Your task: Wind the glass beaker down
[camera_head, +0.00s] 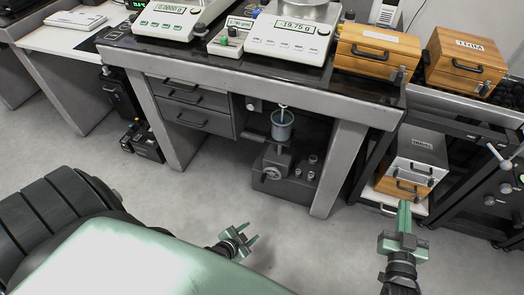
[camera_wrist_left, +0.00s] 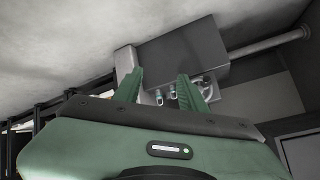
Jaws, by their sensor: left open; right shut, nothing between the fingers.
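The glass beaker (camera_head: 282,125) holds bluish liquid and stands upright under the weighing table, on a small lifting stand (camera_head: 278,158). A thin rod with a light tip hangs down into the beaker's mouth. The stand has a round handwheel (camera_head: 272,173) on its front. My left gripper (camera_head: 245,236) is open and empty, low in front of the table and well short of the handwheel. Its spread green fingers also show in the left wrist view (camera_wrist_left: 158,82), with a dark base beyond them. My right gripper (camera_head: 404,208) is shut and empty, to the right of the table leg.
A balance (camera_head: 290,37) reading about -19.75 g stands on the weighing table (camera_head: 240,72) above the beaker. Table legs flank the opening. A rack with wooden and grey cases (camera_head: 415,150) is at right. The floor in front is clear.

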